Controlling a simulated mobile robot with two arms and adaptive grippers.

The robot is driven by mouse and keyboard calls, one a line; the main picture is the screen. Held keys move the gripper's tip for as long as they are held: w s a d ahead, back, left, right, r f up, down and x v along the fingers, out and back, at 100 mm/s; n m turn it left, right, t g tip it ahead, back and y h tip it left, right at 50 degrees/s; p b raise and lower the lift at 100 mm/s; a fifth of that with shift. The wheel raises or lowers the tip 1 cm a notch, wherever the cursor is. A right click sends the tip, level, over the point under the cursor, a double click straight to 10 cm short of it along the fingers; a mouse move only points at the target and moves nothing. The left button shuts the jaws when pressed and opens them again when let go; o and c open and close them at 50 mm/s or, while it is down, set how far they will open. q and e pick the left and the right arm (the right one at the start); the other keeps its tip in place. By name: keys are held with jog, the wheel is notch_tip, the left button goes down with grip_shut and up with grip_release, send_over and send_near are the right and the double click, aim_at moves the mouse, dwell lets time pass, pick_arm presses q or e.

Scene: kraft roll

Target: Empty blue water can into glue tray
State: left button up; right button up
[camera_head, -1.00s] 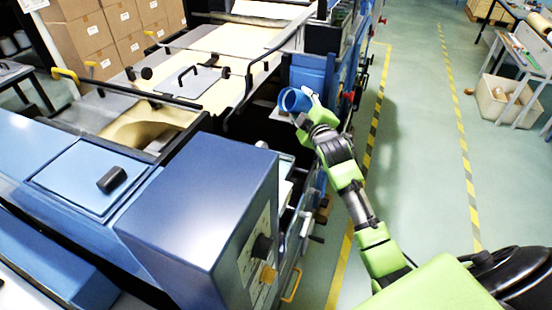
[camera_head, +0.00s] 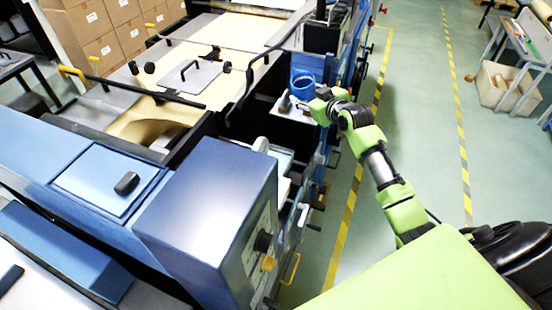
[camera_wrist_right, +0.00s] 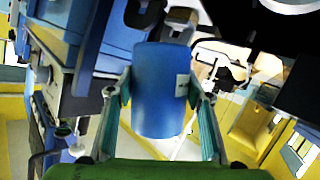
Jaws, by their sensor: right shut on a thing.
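The blue water can (camera_head: 303,91) is at the side of the blue machine in the head view, roughly upright with its open top showing. My right gripper (camera_head: 313,101) is shut on it from the right. In the right wrist view the can (camera_wrist_right: 160,90) sits between the two fingers of the right gripper (camera_wrist_right: 160,105), with a small pale label on its side. I cannot tell whether the can touches the light shelf (camera_head: 290,112) below it. I cannot make out what is inside the can or pick out the glue tray for sure. My left gripper is not in view.
The machine's blue control box (camera_head: 210,215) stands in the foreground, with a dark recess behind it. A black handle bar (camera_head: 246,90) rises left of the can. Cardboard boxes (camera_head: 90,40) are stacked at the back left.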

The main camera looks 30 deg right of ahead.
aim_at(311, 82)
jog(key=shift+w+d+f+m+y, duration=0.1)
jog(key=shift+d+f+m+y, duration=0.3)
jog(key=shift+d+m, duration=0.1)
jog(key=shift+d+r+m+y, duration=0.25)
jog(key=shift+r+m+y, duration=0.05)
jog(key=shift+r+m, duration=0.2)
jog(key=shift+r, duration=2)
jog(key=shift+f+g, duration=0.15)
jog(key=shift+g, duration=0.15)
